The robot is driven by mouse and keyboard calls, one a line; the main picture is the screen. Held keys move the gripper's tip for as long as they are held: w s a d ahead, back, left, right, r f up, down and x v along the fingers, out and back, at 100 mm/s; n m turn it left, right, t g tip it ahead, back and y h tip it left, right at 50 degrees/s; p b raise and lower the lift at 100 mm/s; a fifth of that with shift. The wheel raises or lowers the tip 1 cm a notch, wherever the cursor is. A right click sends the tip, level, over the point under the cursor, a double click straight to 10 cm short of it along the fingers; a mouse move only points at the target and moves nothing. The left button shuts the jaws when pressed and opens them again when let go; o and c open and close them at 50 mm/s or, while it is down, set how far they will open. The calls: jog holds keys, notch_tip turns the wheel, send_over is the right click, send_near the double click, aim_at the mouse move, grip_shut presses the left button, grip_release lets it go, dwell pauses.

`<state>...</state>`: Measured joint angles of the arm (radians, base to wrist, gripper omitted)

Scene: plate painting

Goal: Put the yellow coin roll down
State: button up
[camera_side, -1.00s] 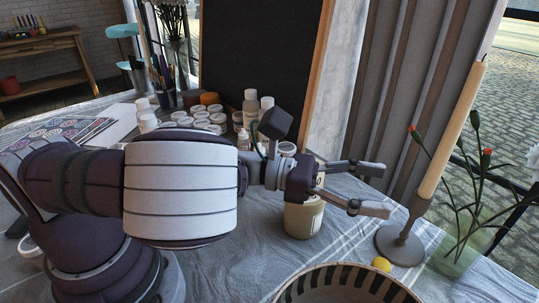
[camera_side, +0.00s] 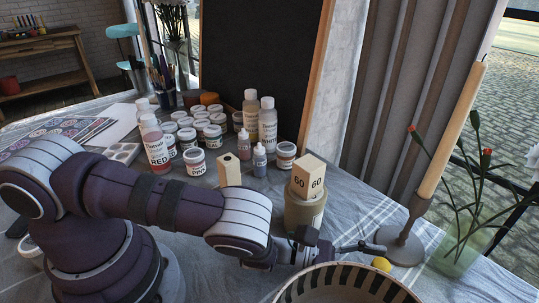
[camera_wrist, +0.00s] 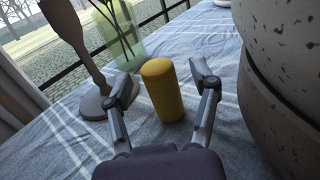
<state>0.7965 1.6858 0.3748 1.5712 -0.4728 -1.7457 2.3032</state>
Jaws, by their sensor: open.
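The yellow coin roll (camera_wrist: 164,92) stands upright on the cloth in the wrist view. In the side view only its small yellow top (camera_side: 381,264) shows, just beyond the striped bowl's rim. My gripper (camera_wrist: 163,84) is open, with one finger on each side of the roll in the wrist view. Whether either finger touches the roll I cannot tell. In the side view my gripper (camera_side: 365,247) is low, left of the roll, and partly hidden by the bowl.
The striped bowl (camera_side: 350,285) stands close in front; a large speckled vessel (camera_wrist: 285,70) fills the wrist view's right. A candle holder (camera_side: 401,240) and glass vase (camera_side: 455,250) stand beyond. A block marked 60 (camera_side: 308,178) rests on a jar (camera_side: 304,212). Paint bottles (camera_side: 268,125) crowd behind.

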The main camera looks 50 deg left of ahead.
jog(key=shift+w+d, duration=0.15)
jog(key=shift+d, duration=0.05)
grip_shut()
dwell(0.3)
jog(key=shift+r, duration=0.15)
